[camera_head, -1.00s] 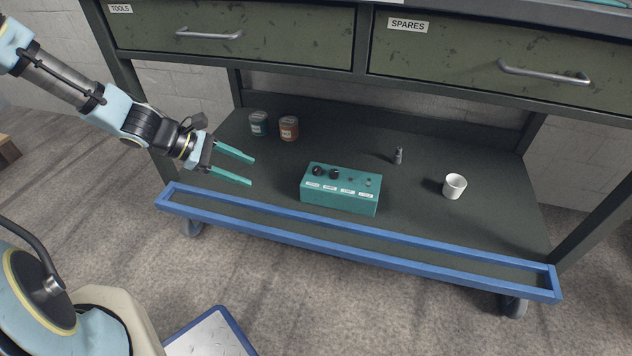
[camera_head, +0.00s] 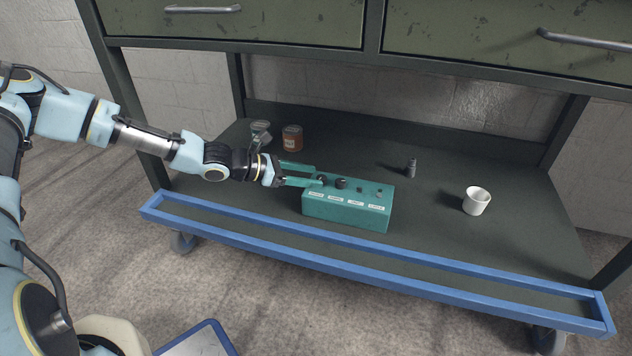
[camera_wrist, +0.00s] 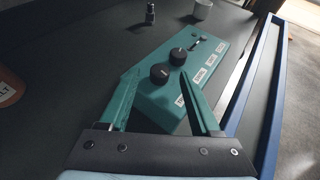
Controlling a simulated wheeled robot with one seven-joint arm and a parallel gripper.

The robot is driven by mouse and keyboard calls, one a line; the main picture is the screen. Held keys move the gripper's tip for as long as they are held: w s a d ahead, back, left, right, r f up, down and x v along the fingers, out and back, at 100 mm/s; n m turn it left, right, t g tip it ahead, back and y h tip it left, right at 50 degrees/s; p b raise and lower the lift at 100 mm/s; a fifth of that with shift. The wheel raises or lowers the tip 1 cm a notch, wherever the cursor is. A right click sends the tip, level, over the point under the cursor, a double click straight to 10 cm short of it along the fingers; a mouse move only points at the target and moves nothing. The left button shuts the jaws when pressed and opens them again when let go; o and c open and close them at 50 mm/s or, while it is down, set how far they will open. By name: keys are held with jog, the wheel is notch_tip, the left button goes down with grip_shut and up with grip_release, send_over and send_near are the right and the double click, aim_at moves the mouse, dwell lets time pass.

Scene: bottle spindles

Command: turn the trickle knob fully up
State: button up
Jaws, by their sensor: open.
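The teal control box (camera_head: 346,208) sits on the lower shelf. It has two black knobs on top at its left end and smaller controls to their right. The knob at the left end (camera_wrist: 159,73) has a label (camera_wrist: 180,100) that seems to start with "TR"; the rest is hidden. The second black knob (camera_wrist: 178,56) is just beyond it. My gripper (camera_head: 318,175) is open at the box's left end. In the wrist view its fingers lie on either side of the end knob; I cannot tell whether they touch it.
A blue rail (camera_head: 380,263) runs along the shelf's front edge. A brown can (camera_head: 292,138) and a grey-green can (camera_head: 261,130) stand behind my gripper. A small metal piece (camera_head: 411,168) and a white mug (camera_head: 476,201) stand to the right. Drawers hang above.

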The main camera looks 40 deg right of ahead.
jog(key=shift+x, duration=1.15)
grip_shut()
